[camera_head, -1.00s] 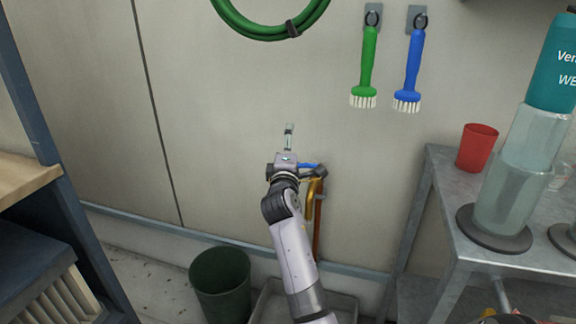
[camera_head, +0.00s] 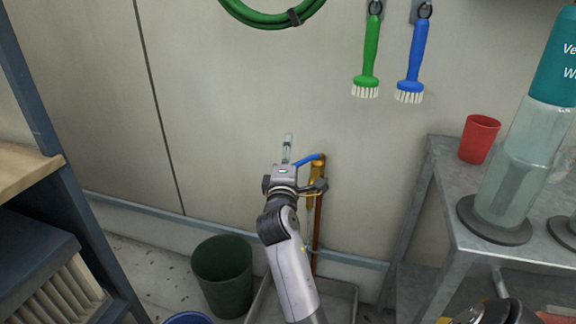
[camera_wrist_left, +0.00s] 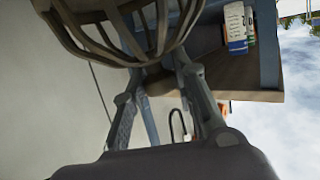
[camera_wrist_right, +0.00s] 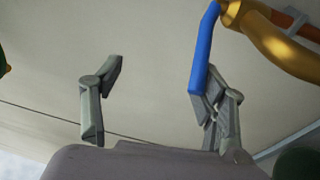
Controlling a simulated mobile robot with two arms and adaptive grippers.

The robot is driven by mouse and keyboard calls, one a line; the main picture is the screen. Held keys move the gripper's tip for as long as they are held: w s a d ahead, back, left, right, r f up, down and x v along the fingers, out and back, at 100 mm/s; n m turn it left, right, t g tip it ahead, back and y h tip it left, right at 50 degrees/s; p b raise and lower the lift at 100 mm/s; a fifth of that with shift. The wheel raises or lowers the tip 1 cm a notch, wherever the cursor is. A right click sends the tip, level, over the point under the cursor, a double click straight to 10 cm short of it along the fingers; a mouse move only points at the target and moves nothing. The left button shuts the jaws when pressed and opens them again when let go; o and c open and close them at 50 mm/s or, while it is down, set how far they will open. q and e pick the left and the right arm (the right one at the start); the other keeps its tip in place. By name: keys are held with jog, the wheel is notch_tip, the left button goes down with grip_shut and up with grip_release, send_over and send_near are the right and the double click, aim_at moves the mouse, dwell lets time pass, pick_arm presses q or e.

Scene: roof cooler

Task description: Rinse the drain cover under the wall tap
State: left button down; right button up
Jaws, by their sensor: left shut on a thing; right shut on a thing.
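The drain cover (camera_wrist_left: 125,35) is a brown, domed, slatted cage at the top of the left wrist view. My left gripper (camera_wrist_left: 165,75) is shut on its edge; the exact contact is partly hidden. The brass wall tap (camera_head: 317,185) has a blue lever (camera_head: 310,160) and sits low on the wall. My right gripper (camera_head: 300,170) is at the tap. In the right wrist view the lever (camera_wrist_right: 205,50) lies against the right-hand finger, with a wide gap to the other finger. The left gripper and the cover are out of the head view.
A dark green bin (camera_head: 222,275) and a shallow grey basin (camera_head: 348,292) stand on the floor below. A metal table (camera_head: 450,200) with a red cup (camera_head: 479,138) and a large bottle (camera_head: 520,160) is at the right. Shelving (camera_head: 50,200) is at the left.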

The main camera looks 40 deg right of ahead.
pick_arm(q)
jog(key=shift+r, duration=0.1)
pick_arm(e)
jog(key=shift+s+a+r, duration=0.75)
jog(key=shift+r, duration=0.15)
jog(key=shift+c, duration=0.4)
pick_arm(q)
jog(key=shift+s, duration=0.15)
pick_arm(e)
jog(key=shift+o, duration=0.3)
jog(key=shift+v, duration=1.15)
pick_arm(q)
jog(key=shift+s+a+r, duration=0.1)
jog(key=shift+s+a, duration=0.05)
jog(key=shift+a, duration=0.05)
pick_arm(e)
jog(key=shift+s+a+r+t+h, duration=0.2)
jog(key=shift+s+r+t+h, duration=0.1)
jog(key=shift+s, duration=0.2)
jog(key=shift+c, duration=1.4)
pick_arm(q)
jog(key=shift+s+a, duration=0.1)
jog(key=shift+s, duration=0.05)
jog(key=shift+r, duration=0.15)
pick_arm(e)
jog(key=shift+s+a+f, duration=0.15)
jog(key=shift+s+f, duration=0.1)
jog(key=shift+f, duration=0.2)
jog(key=shift+c, duration=0.3)
